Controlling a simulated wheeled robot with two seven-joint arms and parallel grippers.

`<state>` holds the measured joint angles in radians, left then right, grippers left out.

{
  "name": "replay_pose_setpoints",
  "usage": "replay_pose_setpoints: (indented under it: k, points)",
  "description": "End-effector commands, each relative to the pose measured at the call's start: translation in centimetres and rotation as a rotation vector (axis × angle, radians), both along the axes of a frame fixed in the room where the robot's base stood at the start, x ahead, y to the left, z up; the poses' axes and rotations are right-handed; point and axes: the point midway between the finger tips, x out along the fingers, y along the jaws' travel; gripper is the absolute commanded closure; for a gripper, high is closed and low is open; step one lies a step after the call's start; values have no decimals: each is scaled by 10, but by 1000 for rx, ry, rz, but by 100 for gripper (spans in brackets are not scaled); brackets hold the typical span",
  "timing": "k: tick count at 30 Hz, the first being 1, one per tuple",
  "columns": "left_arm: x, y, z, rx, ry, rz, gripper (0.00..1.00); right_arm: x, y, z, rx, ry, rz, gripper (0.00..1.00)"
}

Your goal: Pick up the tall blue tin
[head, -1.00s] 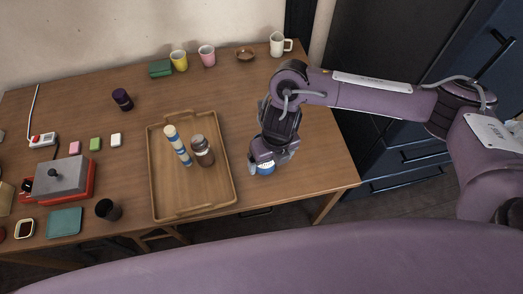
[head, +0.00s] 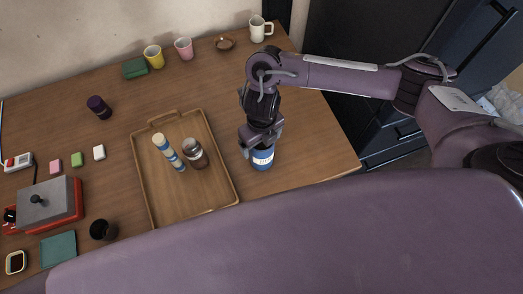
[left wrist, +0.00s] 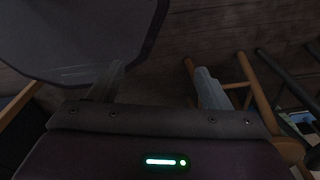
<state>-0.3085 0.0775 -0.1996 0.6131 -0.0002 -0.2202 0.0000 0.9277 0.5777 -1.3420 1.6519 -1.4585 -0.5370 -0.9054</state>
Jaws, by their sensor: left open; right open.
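The blue tin (head: 263,159) with a white band stands upright on the table, just right of the wooden tray. My right gripper (head: 261,142) is open and points down over the tin, its fingers at the tin's upper part. The gripper hides the tin's top, and I cannot tell whether the fingers touch it. My left gripper (left wrist: 160,83) is open and empty in the left wrist view, away from the tin, with floor and wooden legs behind it.
The wooden tray (head: 141,178) holds a blue-and-white striped cylinder (head: 169,152) and a brown jar (head: 195,154). A red-and-grey box (head: 47,204) is at the left. The table's right end is clear.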

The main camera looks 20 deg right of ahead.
Motion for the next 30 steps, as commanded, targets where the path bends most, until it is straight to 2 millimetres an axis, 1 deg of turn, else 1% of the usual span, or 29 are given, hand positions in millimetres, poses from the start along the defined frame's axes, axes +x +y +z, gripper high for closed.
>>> replay_pose_setpoints:
  k: [1,3,6,10,14,17,25,26,30]
  points:
    - [1,0,-3,0,-1,0,29,-2,0,-10,0,5,-3,12]
    - [3,-1,1,-1,-3,0,29,-1,0,-16,-1,3,-2,12]
    - [7,-1,3,-1,-10,0,29,0,0,-25,-1,2,-1,12]
    - [14,-1,3,-2,-20,0,29,0,0,-29,-1,1,0,12]
    - [15,-2,3,-3,-22,0,29,0,0,-29,0,1,0,12]
    - [15,-1,3,-2,-21,-1,29,0,0,-28,0,0,0,24]
    - [13,1,3,0,-18,-2,29,0,0,-28,0,0,0,60]
    - [13,1,3,0,-18,-2,29,0,0,-28,0,0,0,61]
    - [12,1,3,1,-16,-2,29,0,0,-28,0,0,0,61]
